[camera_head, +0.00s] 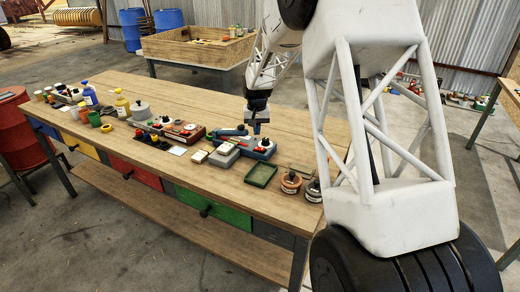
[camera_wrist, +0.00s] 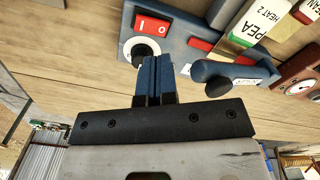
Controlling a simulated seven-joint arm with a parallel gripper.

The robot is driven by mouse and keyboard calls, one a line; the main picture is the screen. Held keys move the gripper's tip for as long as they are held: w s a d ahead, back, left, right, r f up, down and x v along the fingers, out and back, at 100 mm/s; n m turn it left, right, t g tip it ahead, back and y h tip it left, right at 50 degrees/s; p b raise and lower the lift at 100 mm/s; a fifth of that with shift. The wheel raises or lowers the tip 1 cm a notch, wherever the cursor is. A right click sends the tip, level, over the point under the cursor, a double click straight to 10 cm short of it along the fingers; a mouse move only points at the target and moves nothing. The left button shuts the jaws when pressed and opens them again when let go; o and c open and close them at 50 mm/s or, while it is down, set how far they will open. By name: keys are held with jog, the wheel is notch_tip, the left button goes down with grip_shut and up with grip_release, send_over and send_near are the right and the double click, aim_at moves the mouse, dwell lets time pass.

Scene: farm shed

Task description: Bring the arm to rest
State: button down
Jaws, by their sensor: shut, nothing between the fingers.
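My gripper (camera_head: 257,131) hangs over the wooden workbench (camera_head: 180,92), just above a blue-grey control box (camera_head: 264,150). In the wrist view its two blue fingers (camera_wrist: 152,66) are pressed together with nothing between them. The fingertips are close to a dark round knob (camera_wrist: 143,50) on the box; I cannot tell whether they touch it. A red rocker switch (camera_wrist: 152,24) sits above the knob in that view. My white lattice arm fills the right of the head view and hides part of the bench's right end.
A blue lever (camera_wrist: 236,72) with a dark end lies right of the fingers. A green tray (camera_head: 261,174) and round jars (camera_head: 291,182) stand nearby. Bottles and boxes (camera_head: 122,105) crowd the bench's left. The bench's back strip is clear. A wooden crate (camera_head: 185,50) stands behind.

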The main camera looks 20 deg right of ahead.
jog(key=shift+r, duration=0.3)
dwell(0.4)
jog(key=shift+s+r, duration=0.15)
jog(key=shift+r, duration=0.1)
jog(key=s+a+r, duration=0.2)
jog(key=s+r, duration=0.3)
jog(key=s, duration=0.4)
jog(key=s+a+r+n+t, duration=0.1)
jog(key=s+a+r, duration=0.1)
jog(key=s+r, duration=0.45)
jog(key=s+a+r, duration=0.2)
jog(key=s+r, duration=0.1)
jog(key=s, duration=0.8)
jog(key=s+a+n+t, duration=0.1)
jog(key=s+a, duration=0.1)
jog(key=s, duration=2.3)
jog(key=shift+a+f+n+t, duration=0.25)
jog(key=shift+f+n+t, duration=0.05)
jog(key=shift+f+n, duration=0.1)
